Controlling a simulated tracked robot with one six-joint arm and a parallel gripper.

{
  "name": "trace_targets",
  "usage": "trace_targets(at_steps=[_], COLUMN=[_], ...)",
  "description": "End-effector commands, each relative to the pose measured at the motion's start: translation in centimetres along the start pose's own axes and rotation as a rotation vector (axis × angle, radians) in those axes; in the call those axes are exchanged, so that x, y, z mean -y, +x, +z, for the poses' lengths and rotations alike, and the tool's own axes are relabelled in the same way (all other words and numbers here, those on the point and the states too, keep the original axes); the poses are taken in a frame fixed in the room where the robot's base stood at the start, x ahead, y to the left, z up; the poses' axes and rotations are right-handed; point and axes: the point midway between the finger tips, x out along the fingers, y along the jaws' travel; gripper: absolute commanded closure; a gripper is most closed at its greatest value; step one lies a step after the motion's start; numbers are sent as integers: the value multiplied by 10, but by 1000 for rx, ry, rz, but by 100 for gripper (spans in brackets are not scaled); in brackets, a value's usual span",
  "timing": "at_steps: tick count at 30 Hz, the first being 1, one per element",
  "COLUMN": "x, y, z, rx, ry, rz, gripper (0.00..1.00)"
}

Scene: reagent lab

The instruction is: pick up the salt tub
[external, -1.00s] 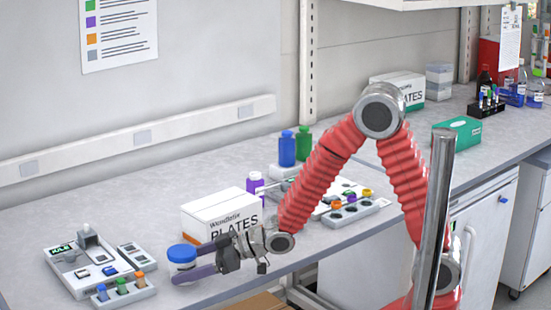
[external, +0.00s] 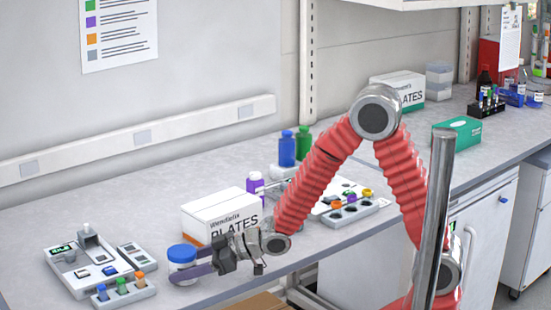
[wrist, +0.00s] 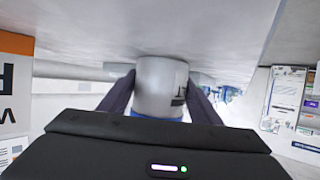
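The salt tub (external: 182,266) is a white round tub with a blue lid. It stands upright on the bench, just right of the kit of small trays. My gripper (external: 196,261) reaches it from the right, one finger in front of it and the other behind. In the wrist view the picture is upside down: the tub (wrist: 160,87) is between both fingers, its blue lid toward the bottom. The fingers lie very close to its sides; whether they press on it cannot be told. The front finger hides part of the tub's lower side.
A white plates box (external: 218,214) stands right behind my gripper. A device tray (external: 72,275) and a rack of small colored vials (external: 124,291) are close on the left. Blue, green and purple bottles stand further back. The bench's front edge is near.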

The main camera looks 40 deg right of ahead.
Motion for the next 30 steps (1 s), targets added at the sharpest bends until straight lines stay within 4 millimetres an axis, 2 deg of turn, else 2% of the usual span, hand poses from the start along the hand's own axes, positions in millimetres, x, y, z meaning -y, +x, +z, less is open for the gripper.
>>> trace_targets(at_steps=[2, 18, 30], x=[0, 0, 0], y=[0, 0, -2], z=[0, -2, -9], rx=[0, -3, -6], ry=[0, 0, 0], rz=[0, 0, 0], gripper=[48, 85, 85])
